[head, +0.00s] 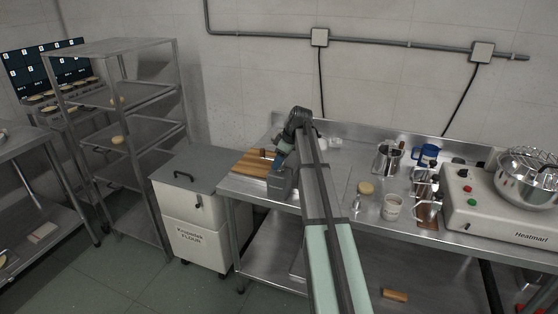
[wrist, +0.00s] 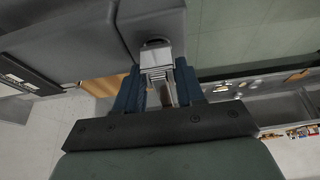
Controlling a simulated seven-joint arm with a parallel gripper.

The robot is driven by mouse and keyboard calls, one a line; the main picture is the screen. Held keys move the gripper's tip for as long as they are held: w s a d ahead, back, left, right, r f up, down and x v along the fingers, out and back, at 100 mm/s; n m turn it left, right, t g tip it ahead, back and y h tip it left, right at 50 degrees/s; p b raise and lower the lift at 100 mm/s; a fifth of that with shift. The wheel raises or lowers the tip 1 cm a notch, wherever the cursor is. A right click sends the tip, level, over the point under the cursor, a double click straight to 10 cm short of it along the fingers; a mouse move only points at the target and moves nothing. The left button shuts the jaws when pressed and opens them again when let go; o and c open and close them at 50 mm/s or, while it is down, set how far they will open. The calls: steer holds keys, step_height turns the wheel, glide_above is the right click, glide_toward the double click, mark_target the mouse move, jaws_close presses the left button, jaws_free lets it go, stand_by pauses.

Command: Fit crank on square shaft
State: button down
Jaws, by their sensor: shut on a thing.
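My gripper (head: 281,160) is over the left part of the steel table, next to a grey box-like housing (head: 283,185). In the wrist view its two blue fingers (wrist: 158,92) are shut on a shiny metal piece, which I take to be the crank (wrist: 157,62). The crank's far end, with a dark round mark, lies close against the grey housing (wrist: 150,18). I cannot tell whether it touches or sits around a shaft. The square shaft itself is not visible; the crank and housing may hide it.
A wooden board (head: 252,163) lies left of the housing. A flour bin (head: 190,205) stands left of the table (head: 340,185).

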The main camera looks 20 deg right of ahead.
steer(key=shift+f, duration=0.35)
stand_by(0.3)
steer(key=c, duration=0.6)
jaws_free()
steer(key=v, duration=1.4)
